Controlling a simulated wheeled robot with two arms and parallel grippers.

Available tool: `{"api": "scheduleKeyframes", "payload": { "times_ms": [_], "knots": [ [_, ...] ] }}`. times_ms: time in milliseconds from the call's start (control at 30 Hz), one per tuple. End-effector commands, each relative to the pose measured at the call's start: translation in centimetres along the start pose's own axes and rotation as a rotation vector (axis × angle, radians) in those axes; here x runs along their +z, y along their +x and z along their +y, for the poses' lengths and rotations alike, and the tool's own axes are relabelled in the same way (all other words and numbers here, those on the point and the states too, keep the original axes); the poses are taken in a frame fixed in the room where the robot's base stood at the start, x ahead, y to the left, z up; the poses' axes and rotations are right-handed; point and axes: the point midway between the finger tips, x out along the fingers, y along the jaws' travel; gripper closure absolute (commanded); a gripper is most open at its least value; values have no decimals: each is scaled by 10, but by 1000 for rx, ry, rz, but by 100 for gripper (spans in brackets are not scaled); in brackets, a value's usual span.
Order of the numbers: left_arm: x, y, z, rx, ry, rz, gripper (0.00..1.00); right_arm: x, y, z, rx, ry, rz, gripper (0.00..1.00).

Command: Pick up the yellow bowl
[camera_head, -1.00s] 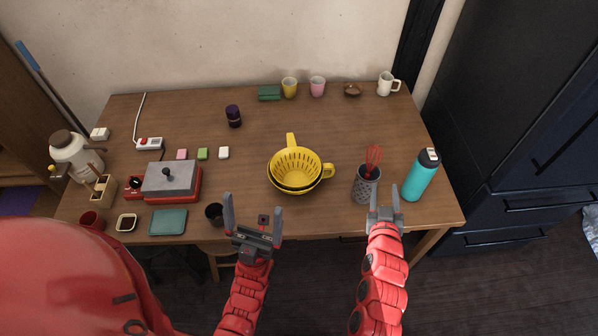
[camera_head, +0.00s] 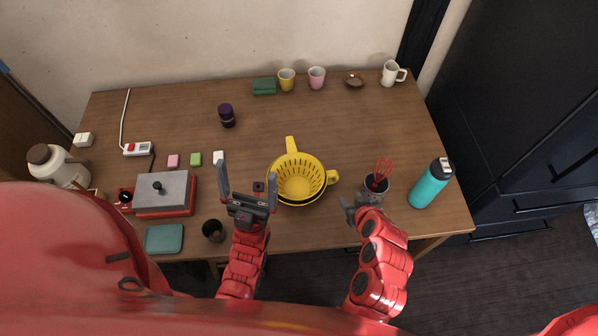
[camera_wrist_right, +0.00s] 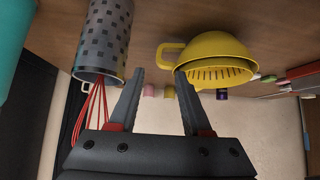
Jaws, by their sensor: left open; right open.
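The yellow bowl (camera_head: 315,203) stands on the wooden table right of its middle, with a yellow colander (camera_head: 300,177) nested in it that hides most of it. The bowl also shows in the right wrist view (camera_wrist_right: 212,48), upside down in the picture, beyond the right fingertip. My left gripper (camera_head: 247,187) is open and empty, just left of the bowl. My right gripper (camera_head: 349,206) is open and empty, right of the bowl and near the utensil holder; it also shows in the right wrist view (camera_wrist_right: 158,80).
A grey utensil holder (camera_head: 374,190) with a red whisk stands close to my right gripper. A teal bottle (camera_head: 430,184) stands at the right edge. A dark cup (camera_head: 213,230) is left of my left gripper. A red-grey appliance (camera_head: 165,193) stands at left.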

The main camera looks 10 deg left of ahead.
Motion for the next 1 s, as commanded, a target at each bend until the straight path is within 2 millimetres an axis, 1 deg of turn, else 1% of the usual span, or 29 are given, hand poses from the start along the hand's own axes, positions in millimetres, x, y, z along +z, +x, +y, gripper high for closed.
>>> {"api": "scheduleKeyframes", "payload": {
  "times_ms": [167,433,467,533,600,700,833,1000],
  "knots": [
    [5,-31,2,0,0,-1,0,6,23,0,0,-1,3,51],
    [14,-81,4,0,0,0,0,6,58,0,0,-1,4,51],
    [14,-80,4,0,0,-1,0,4,63,0,-1,1,1,51],
    [14,-85,4,0,0,0,0,2,79,1,1,2,3,51],
    [13,-77,4,0,0,0,0,0,85,0,0,1,-4,51],
    [13,-75,4,0,0,0,0,-1,99,0,0,1,-2,51],
    [12,-74,4,0,0,0,0,-1,113,0,0,1,-3,51],
    [12,-74,4,0,0,0,0,-2,121,1,2,0,1,51]
  ]
}}
